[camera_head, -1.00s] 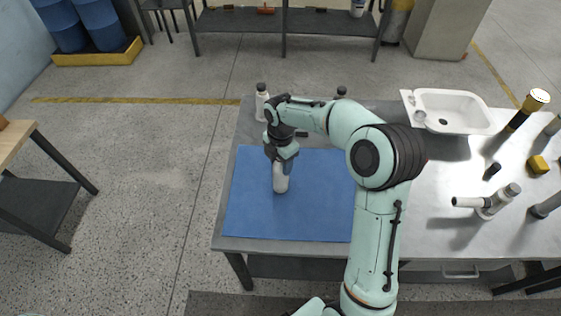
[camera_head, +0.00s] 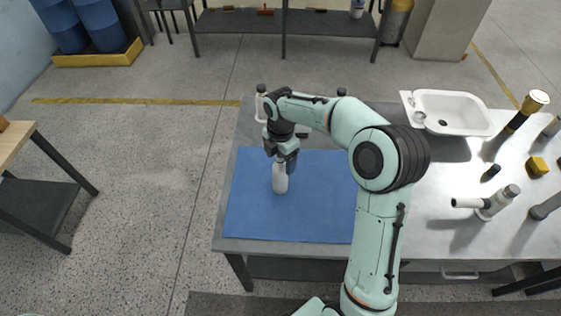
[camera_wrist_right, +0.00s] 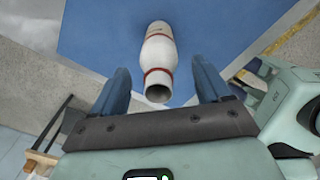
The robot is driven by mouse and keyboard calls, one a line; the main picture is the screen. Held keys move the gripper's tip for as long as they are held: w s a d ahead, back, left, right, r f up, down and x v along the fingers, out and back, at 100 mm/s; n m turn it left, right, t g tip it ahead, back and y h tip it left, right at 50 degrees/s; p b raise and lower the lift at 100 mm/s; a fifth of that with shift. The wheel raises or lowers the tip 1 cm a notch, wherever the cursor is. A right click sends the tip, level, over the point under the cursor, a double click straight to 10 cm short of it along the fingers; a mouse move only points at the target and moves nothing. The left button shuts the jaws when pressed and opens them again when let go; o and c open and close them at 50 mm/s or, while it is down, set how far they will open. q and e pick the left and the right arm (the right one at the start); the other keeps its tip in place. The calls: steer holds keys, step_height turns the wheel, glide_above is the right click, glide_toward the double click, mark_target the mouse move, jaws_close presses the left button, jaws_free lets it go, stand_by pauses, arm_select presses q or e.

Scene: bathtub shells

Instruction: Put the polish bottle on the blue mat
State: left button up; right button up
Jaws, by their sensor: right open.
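The polish bottle (camera_head: 280,181), white, stands on the blue mat (camera_head: 316,208), near the mat's middle left. In the right wrist view the bottle (camera_wrist_right: 160,52) shows red bands and a round neck pointing toward the camera. My right gripper (camera_head: 284,161) is just above the bottle. In the wrist view its two fingers are apart, one to each side of the bottle's neck, with gaps on both sides. The mat (camera_wrist_right: 100,28) also shows there. The right arm hides the mat's right edge. My left gripper is not in view.
Another white bottle with a dark cap (camera_head: 261,104) stands behind the mat. A white basin (camera_head: 450,111), a grey-white pipe fitting (camera_head: 490,203), a yellow block (camera_head: 537,166) and a dark cylinder (camera_head: 527,109) occupy the table's right. The mat around the bottle is clear.

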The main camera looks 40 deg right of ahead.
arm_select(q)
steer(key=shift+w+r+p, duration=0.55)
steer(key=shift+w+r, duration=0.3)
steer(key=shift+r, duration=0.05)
arm_select(e)
step_height(320, 180, up, 10)
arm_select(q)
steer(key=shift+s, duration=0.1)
arm_select(e)
steer(key=shift+f, duration=0.15)
